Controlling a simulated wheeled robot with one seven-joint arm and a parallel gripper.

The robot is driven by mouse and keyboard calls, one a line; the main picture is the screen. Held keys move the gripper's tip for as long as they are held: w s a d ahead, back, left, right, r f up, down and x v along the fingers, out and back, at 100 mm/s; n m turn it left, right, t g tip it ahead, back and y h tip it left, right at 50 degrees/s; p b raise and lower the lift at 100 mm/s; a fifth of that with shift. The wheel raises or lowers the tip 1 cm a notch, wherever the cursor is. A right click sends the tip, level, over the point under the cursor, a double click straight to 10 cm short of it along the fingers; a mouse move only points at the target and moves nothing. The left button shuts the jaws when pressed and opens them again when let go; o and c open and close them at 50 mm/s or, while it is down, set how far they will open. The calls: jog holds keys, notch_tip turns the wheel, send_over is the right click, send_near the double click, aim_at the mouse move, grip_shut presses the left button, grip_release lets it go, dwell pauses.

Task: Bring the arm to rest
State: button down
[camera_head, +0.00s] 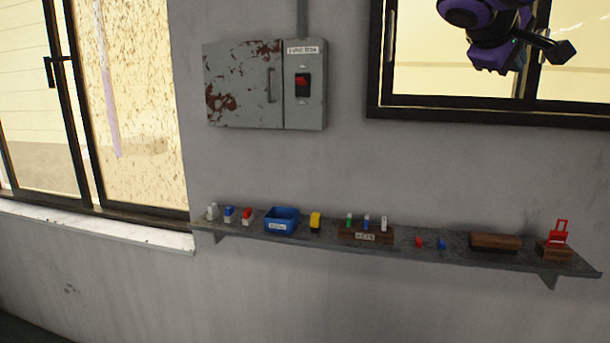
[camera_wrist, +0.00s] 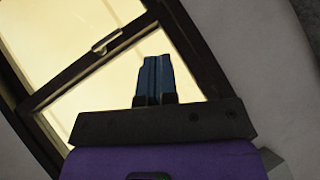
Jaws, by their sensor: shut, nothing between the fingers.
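My gripper (camera_head: 559,50) hangs at the top right of the head view, in front of the window and well above the shelf. Its purple wrist shows beside it. In the wrist view, the fingers of my gripper (camera_wrist: 155,78) are together with nothing between them, and they point toward the window. Nothing touches the fingers in either view.
A grey shelf (camera_head: 392,251) runs along the wall. It holds a blue bin (camera_head: 281,220), a yellow item (camera_head: 315,222), wooden blocks (camera_head: 495,242) and a red padlock-like piece (camera_head: 559,232). A rusty grey electrical box (camera_head: 243,85) with a red switch is on the wall. A dark-framed window (camera_head: 450,104) is behind my arm.

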jog(key=s+a+f+m+y, duration=0.2)
jog(key=s+f+y, duration=0.3)
jog(key=s+f, duration=0.6)
jog(key=s+a+f+m+g+y, duration=0.1)
jog(key=s+a+f+y, duration=0.4)
jog(key=s+f, duration=0.7)
jog(key=shift+f+m+y, duration=0.15)
jog(key=shift+m+y, duration=0.25)
jog(key=shift+y, duration=0.2)
jog(key=shift+d, duration=0.1)
